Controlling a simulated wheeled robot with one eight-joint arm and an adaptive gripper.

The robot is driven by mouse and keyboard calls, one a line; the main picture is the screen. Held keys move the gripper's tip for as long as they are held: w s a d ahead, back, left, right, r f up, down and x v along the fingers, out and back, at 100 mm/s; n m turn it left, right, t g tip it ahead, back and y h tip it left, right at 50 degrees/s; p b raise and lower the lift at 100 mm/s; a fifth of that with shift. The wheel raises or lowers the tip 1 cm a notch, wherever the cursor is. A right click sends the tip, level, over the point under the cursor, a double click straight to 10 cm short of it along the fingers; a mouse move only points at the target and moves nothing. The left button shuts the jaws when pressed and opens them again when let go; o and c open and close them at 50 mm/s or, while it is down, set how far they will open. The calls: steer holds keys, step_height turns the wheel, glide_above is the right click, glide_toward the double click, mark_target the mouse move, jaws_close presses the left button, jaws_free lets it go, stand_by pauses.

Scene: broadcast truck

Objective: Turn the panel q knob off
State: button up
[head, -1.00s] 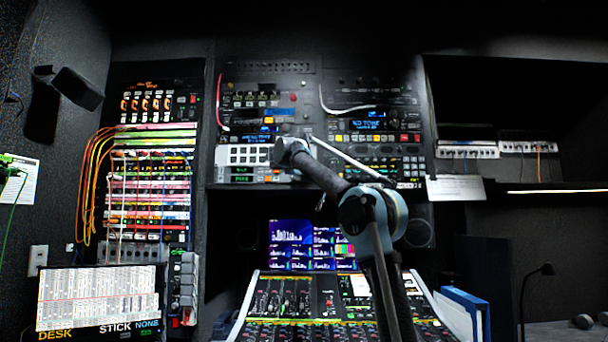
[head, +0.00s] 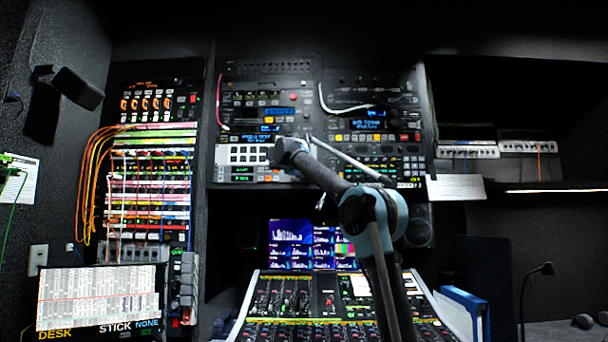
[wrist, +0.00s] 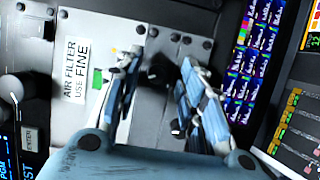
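In the wrist view my gripper (wrist: 160,80) is open, with its two blue-grey fingers apart. A dark round knob (wrist: 160,70) on a pale grey panel (wrist: 115,35) shows between the fingers, partly in shadow. I cannot read a "Q" mark, so I cannot tell whether this is the panel q knob, nor whether a finger touches it. A label on the panel reads "AIR FILTER USE FINE" (wrist: 78,70), with a green patch beside it. In the head view my gripper is not clearly visible, and no knob can be singled out as panel q.
A screen (wrist: 257,60) and mixing console (wrist: 295,130) lie right of the panel in the wrist view. In the head view, coloured cables (head: 92,185) hang left and a blue binder (head: 465,310) stands right.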

steer(key=v, duration=1.2)
steer(key=shift+o, duration=0.2)
steer(key=s+d+m+t+y, duration=0.1)
steer(key=s+d+m+y, duration=0.55)
steer(key=m, duration=0.35)
steer(key=w+a, duration=0.1)
steer(key=w, duration=1.6)
steer(key=shift+w+a+r, duration=0.15)
steer(key=shift+w+a, duration=0.05)
steer(key=shift+w, duration=0.15)
steer(key=shift+y, duration=0.25)
